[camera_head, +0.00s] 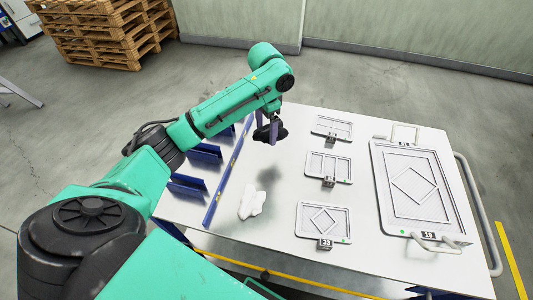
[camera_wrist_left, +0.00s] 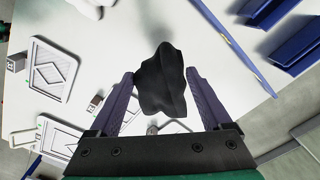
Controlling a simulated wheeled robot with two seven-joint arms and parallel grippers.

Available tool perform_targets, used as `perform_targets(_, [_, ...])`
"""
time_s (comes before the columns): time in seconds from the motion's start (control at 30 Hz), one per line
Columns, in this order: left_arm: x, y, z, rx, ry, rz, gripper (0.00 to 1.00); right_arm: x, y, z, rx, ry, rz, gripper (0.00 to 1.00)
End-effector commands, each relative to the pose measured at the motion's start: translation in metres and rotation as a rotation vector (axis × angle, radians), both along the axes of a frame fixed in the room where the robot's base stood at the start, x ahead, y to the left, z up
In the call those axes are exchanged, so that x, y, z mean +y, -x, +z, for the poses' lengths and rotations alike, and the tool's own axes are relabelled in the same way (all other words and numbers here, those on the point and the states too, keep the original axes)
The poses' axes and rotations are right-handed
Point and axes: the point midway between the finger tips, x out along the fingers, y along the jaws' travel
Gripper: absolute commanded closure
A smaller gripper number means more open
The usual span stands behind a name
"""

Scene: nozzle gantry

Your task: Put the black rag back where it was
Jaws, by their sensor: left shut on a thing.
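The black rag (camera_wrist_left: 158,82) is a crumpled dark cloth between the two purple fingers of my left gripper (camera_wrist_left: 160,95) in the left wrist view. My left gripper is shut on it. In the head view the gripper (camera_head: 270,128) holds the rag (camera_head: 264,135) above the far left part of the white table (camera_head: 290,250), with a shadow on the tabletop nearer the front. The rag is partly hidden behind the fingers there. My right gripper is in neither view.
A white rag (camera_head: 252,204) lies near the blue rail (camera_head: 222,188). Blue holders (camera_head: 188,185) line the table's left side. Pallets (camera_head: 105,30) stand on the floor behind.

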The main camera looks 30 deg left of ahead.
Motion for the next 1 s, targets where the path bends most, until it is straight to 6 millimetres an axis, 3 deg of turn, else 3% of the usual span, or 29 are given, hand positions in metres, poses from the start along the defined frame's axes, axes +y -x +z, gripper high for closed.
perform_targets(0.2, [0.001, 0.001, -0.046, 0.003, -0.002, 0.002, 0.7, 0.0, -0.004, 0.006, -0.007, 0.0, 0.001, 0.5])
perform_targets(0.6, [0.0, 0.001, -0.109, 0.002, -0.001, 0.001, 0.7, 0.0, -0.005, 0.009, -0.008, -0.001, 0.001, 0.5])
perform_targets(0.93, [0.0, 0.0, -0.115, 0.0, -0.001, 0.001, 0.7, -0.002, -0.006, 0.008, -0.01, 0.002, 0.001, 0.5])
perform_targets(0.97, [0.0, 0.0, -0.115, 0.0, -0.001, 0.001, 0.14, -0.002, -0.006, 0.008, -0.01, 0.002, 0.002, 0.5])
perform_targets(1.0, [0.0, 0.0, -0.115, -0.001, -0.001, 0.001, 0.0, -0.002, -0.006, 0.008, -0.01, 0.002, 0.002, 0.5])
